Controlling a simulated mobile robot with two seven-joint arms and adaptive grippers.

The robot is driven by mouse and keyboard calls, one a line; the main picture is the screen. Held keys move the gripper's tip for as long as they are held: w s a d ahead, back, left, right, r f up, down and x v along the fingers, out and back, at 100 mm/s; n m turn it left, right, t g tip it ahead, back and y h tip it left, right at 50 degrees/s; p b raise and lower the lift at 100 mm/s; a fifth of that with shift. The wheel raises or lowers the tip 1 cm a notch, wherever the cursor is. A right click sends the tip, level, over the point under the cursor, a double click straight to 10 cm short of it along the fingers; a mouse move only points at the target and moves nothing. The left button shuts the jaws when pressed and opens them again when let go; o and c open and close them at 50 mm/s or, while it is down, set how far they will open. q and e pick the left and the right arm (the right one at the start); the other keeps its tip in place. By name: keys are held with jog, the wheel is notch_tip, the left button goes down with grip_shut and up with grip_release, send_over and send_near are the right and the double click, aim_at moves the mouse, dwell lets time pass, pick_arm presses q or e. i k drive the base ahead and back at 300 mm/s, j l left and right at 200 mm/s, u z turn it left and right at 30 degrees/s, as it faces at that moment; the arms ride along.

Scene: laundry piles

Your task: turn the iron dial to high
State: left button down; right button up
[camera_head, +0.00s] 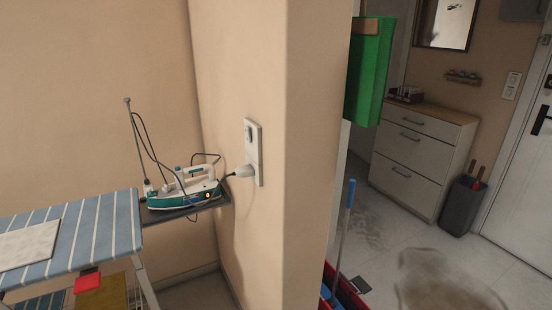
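The iron (184,192), white above and teal below, rests flat on a dark stand at the right end of the blue striped ironing board (122,222). A small yellow-orange round spot (208,195) shows on the iron's rear end; whether it is the dial, and any setting on it, is too small to tell. A dark cord runs from the iron to a white plug (243,171) in the wall socket. Neither of my grippers shows in the head view.
A wall corner (310,150) stands right of the iron. Beyond it are a white drawer cabinet (420,155), a grey bin (463,205) and a door. A folded pale cloth (28,245) lies on the board. A thin upright rod (137,140) rises behind the iron.

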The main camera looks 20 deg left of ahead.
aim_at(167, 189)
jog(key=u, duration=1.35)
